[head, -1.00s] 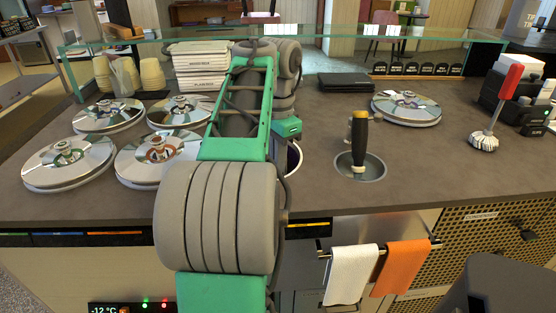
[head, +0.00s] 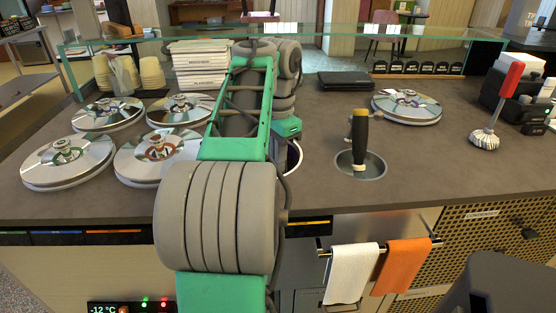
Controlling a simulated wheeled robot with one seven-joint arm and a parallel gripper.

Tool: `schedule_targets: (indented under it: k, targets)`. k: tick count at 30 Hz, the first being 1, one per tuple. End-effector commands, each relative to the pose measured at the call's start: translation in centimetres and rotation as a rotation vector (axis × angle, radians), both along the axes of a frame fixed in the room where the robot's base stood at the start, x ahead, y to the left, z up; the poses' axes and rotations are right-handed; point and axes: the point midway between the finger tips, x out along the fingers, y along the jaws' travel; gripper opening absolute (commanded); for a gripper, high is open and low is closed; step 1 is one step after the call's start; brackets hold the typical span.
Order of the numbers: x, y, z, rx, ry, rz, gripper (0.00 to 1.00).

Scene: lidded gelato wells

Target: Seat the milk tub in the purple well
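My gripper is not in view; my own arm covers the middle of the head view and hides it. Beside the arm, part of a round opening with a pale rim (head: 293,158) shows in the counter; the arm hides most of it, and I cannot tell what it holds. I cannot make out the milk tub. No purple marking is visible, so I cannot tell which well is the purple one. Several shiny round lids with knobs sit on the left of the counter, such as a front left lid (head: 90,158) and a lid with a reddish ring (head: 135,168).
Another lid (head: 407,107) lies at the back right. A dark-handled tool (head: 360,135) stands in a small metal well (head: 374,168). A glass guard (head: 400,33) runs along the back. The counter's right front (head: 440,165) is clear.

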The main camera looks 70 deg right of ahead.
Motion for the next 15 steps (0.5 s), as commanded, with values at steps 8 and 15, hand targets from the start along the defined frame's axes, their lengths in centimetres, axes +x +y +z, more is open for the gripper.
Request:
schedule_targets:
  k: [8,15]
  targets:
    - [0.0,0.0,-0.4,-0.005,-0.002,0.000,0.00]
    - [0.0,0.0,-1.3,-0.005,-0.002,0.000,0.00]
